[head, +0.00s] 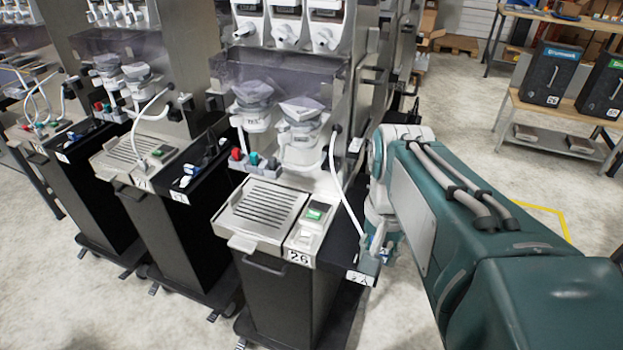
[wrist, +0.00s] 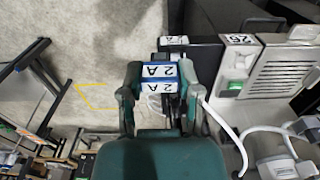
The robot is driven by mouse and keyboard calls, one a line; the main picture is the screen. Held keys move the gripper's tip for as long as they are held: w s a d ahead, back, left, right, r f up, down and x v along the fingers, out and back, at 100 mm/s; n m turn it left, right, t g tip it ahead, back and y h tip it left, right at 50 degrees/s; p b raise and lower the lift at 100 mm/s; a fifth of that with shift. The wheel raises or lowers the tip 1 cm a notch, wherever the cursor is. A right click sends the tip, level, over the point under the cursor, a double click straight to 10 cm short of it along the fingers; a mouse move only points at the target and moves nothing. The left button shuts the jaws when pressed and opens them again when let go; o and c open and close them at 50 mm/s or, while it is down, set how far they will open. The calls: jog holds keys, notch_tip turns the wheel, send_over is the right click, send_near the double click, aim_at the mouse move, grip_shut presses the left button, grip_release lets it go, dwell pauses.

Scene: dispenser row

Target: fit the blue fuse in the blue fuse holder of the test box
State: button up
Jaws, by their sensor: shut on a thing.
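In the wrist view my gripper (wrist: 160,82) is shut on the blue fuse (wrist: 158,79), a small blue block with white "2 A" labels, held between the two fingers. In the head view my gripper (head: 377,245) is low at the right side of station 26, just above its black side shelf; the fuse there is mostly hidden. A white label (wrist: 174,40) ending in "A" lies just beyond the fuse, on the dark shelf edge. I cannot make out the blue fuse holder or the test box, and cannot tell whether the fuse touches anything below.
Station 26 has a slotted drip tray (head: 264,208), a green-lit switch (head: 316,211) and a white hose (head: 343,190) curving down close to my gripper. Similar stations stand to the left. A bench (head: 560,120) with black cases is at the right. Open floor lies between.

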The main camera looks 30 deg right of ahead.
aim_at(381, 251)
jog(key=shift+r, duration=0.6)
dwell(0.5)
jog(key=shift+d+r, duration=0.1)
jog(key=shift+r, duration=1.35)
jog(key=shift+s, duration=0.1)
